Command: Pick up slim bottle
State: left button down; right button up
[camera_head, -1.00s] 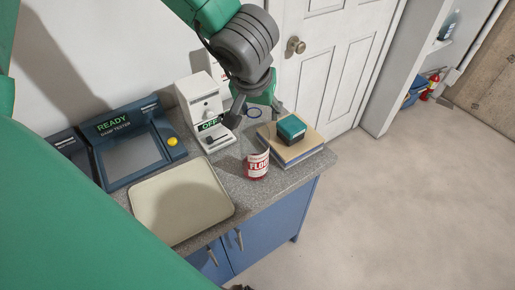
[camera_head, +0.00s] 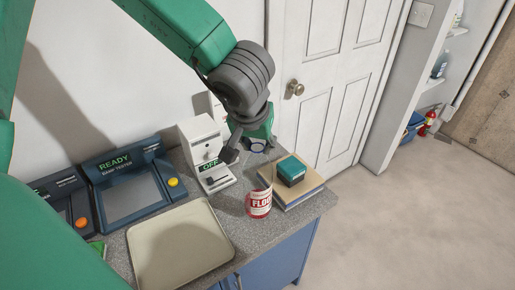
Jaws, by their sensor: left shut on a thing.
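My left gripper (camera_head: 250,150) hangs over the back of the counter, in front of the white door. Its fingers are around a small pale thing with a dark blue rim (camera_head: 257,145), mostly hidden by the fingers. I cannot tell whether this is the slim bottle. A red and white can marked FLO (camera_head: 259,204) stands upright on the counter below the gripper, apart from it. A bluish bottle (camera_head: 440,64) stands far off on a wall shelf at the right. My right gripper is not in view.
A teal box (camera_head: 291,170) lies on books (camera_head: 288,195) at the counter's right end. A white device marked OFF (camera_head: 206,153) stands left of the gripper. A beige tray (camera_head: 147,240) and a tester marked READY (camera_head: 130,199) are further left. Floor at right is clear.

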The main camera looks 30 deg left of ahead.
pick_arm(q)
notch_tip(320, 180, up, 7)
jog(key=p, duration=0.1)
jog(key=shift+r+p, duration=0.2)
jog(key=shift+p, duration=0.1)
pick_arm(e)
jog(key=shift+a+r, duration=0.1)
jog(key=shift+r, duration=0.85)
pick_arm(q)
jog(key=shift+a, duration=0.5)
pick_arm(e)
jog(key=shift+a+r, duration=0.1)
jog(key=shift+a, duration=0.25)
pick_arm(q)
jog(key=shift+d, duration=0.3)
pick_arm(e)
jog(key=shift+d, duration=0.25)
pick_arm(q)
jog(key=shift+a, duration=0.15)
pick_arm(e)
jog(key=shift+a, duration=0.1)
